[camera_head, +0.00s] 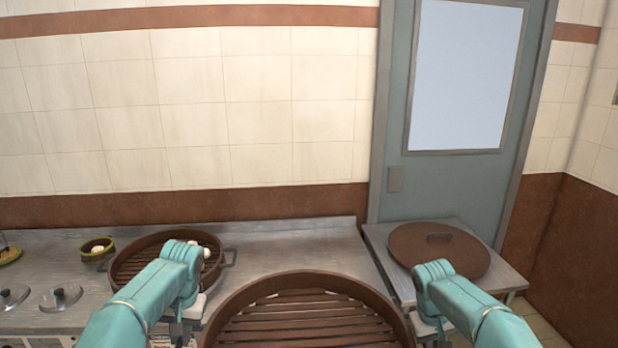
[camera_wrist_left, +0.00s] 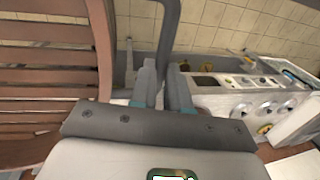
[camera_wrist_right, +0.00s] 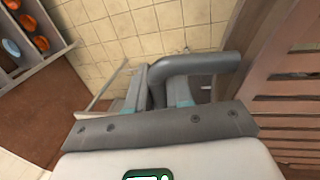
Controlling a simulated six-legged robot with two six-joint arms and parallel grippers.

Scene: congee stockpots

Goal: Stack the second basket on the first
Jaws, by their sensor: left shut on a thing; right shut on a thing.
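A brown round slatted basket (camera_head: 305,322) is held up in front of me between my two arms, with no food visible on its slats. My left gripper (camera_head: 188,325) is shut on its grey left handle (camera_wrist_left: 168,30). My right gripper (camera_head: 432,330) is shut on its grey right handle (camera_wrist_right: 215,62). The held basket's slats also show in the left wrist view (camera_wrist_left: 45,75) and the right wrist view (camera_wrist_right: 290,105). Another brown slatted basket (camera_head: 128,280) rests on the steel counter at left, with white buns (camera_head: 195,246) in it. My left arm hides part of it.
A brown round lid (camera_head: 412,248) lies on a small steel table (camera_head: 380,240) at right. A small green-rimmed bowl (camera_head: 95,250) and pot lids (camera_head: 60,297) are on the counter's left part. The steel counter (camera_head: 300,240) is bare behind the held basket. A tiled wall stands behind.

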